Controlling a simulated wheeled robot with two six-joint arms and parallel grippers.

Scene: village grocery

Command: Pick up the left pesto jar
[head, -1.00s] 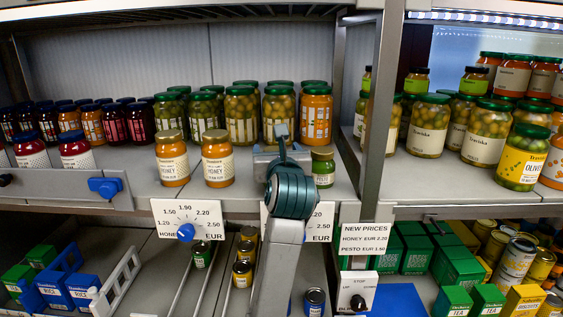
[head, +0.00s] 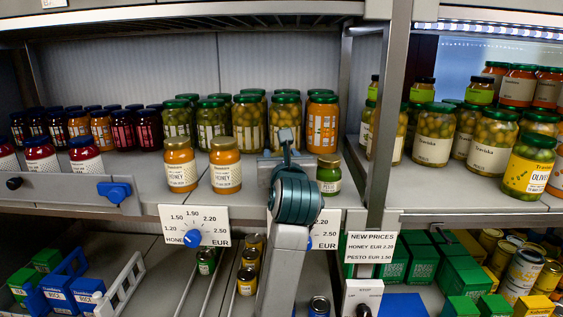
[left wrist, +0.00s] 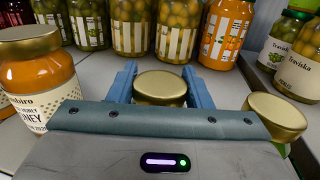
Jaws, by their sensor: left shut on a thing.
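My left gripper (head: 286,156) reaches onto the upper shelf from the front. In the left wrist view, its two blue fingers (left wrist: 160,76) are shut around the left pesto jar (left wrist: 160,88), and only the jar's gold lid shows between them. In the head view that jar is hidden behind my gripper. I cannot tell whether it still touches the shelf. The right pesto jar (head: 329,177), green with a gold lid, stands upright just right of the gripper. Its lid (left wrist: 275,118) also shows in the left wrist view. My right gripper is not in view.
Two honey jars (head: 181,165) (head: 225,168) stand left of the gripper. A row of tall green-lidded jars (head: 248,124) stands behind it. A metal upright (head: 388,130) rises to the right. Price cards (head: 194,226) hang along the front edge.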

